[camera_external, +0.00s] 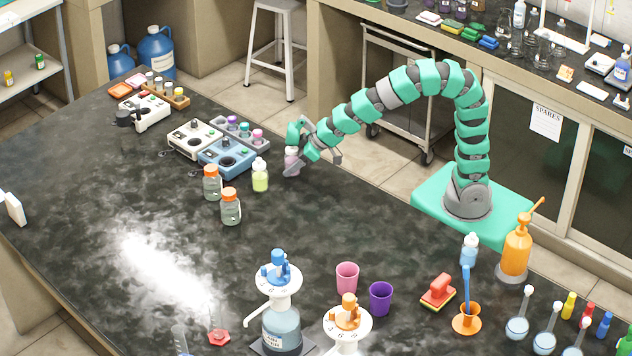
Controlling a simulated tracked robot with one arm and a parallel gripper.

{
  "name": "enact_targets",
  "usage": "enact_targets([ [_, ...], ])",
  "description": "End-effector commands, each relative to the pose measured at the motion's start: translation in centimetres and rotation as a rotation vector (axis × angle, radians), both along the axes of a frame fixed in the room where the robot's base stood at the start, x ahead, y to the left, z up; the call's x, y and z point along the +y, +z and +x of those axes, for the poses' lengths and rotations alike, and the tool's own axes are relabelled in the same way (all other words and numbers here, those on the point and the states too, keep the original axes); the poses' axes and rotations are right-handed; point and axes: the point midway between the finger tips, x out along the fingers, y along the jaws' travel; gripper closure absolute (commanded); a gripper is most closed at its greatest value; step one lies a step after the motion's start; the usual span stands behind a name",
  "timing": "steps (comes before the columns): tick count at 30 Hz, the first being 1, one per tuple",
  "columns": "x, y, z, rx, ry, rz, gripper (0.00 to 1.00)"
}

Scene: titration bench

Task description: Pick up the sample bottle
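My gripper (298,158) is low over the black bench, at the end of my teal and grey arm reaching in from the right. A small pale pink bottle (291,160) stands upright at its fingers, partly covered by them. I cannot tell whether the fingers touch it or are shut on it. A dropper bottle with yellow-green liquid (260,178) stands just left of the gripper. Two clear bottles with orange caps, one farther (212,186) and one nearer (230,209), stand further left. Which bottle is the sample bottle is not clear from any readable label.
Behind the bottles are a blue instrument (227,158), a white instrument (194,139) and a grey rack of vials (240,133). Dispensers (281,325), a pink cup (347,277) and a purple cup (380,298) stand at the front. The middle of the bench is clear.

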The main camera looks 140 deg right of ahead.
Motion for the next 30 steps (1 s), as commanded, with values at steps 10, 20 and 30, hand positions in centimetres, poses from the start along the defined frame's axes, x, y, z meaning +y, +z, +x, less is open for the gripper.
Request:
enact_targets([
  [10,0.0,0.0,0.0,0.001,0.0,0.001,0.99],
  [20,0.0,0.8,0.0,0.001,0.0,0.001,0.99],
  [30,0.3,3.7,-0.3,0.001,0.0,0.001,0.99],
])
